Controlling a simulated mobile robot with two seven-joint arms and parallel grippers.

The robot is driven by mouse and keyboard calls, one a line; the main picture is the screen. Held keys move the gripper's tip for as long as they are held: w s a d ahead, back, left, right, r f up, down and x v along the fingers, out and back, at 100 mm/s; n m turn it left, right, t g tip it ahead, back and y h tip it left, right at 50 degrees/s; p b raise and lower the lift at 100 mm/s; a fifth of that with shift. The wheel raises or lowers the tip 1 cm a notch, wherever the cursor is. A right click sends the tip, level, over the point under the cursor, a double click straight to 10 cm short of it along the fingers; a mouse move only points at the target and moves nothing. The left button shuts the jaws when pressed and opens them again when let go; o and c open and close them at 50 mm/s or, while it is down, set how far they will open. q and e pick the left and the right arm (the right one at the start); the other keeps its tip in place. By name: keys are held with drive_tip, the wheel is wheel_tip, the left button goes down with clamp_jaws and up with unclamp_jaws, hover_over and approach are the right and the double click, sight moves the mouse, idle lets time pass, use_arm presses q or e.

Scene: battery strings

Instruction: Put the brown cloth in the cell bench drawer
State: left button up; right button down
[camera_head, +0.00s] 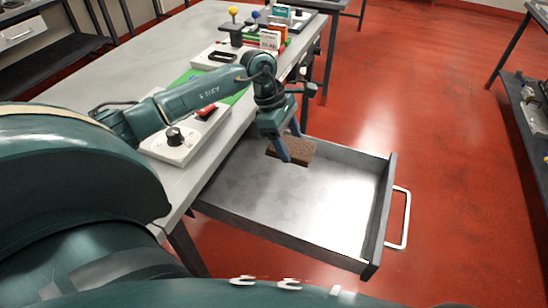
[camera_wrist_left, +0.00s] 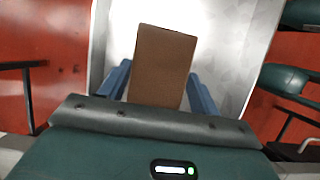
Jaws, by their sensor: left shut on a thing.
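The brown cloth (camera_head: 296,149) is a folded, stiff-looking rectangle at my left gripper's fingers. It also shows in the left wrist view (camera_wrist_left: 161,66), between the two blue fingers. My left gripper (camera_head: 287,150) is shut on it, over the back left part of the open drawer. The drawer (camera_head: 320,205) is pulled out from the bench, grey metal inside, with a pale bar handle (camera_head: 399,218) on its front. Nothing else shows inside it. I cannot tell whether the cloth touches the drawer floor. My right gripper is not in view.
The bench top (camera_head: 150,78) holds a white box with a black knob (camera_head: 175,137), a green mat (camera_head: 238,95) and several small items at the far end. A dark shelf (camera_head: 530,120) stands at the right. Red floor is clear beyond the drawer.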

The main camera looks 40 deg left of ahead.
sight(292, 178)
use_arm(q)
wheel_tip(292, 178, down, 9)
drive_tip(key=shift+f+p, duration=0.1)
drive_tip(key=shift+p, duration=0.3)
drive_tip(key=shift+f, duration=0.3)
drive_tip(key=o, duration=1)
drive_tip(key=shift+r, duration=0.15)
drive_tip(key=shift+a+r, duration=0.1)
drive_tip(key=shift+r, duration=0.1)
drive_tip(key=v, duration=1.1)
drive_tip(key=shift+a+r+b, duration=0.1)
drive_tip(key=shift+r+b, duration=0.05)
drive_tip(key=shift+b, duration=0.25)
drive_tip(key=shift+r, duration=0.2)
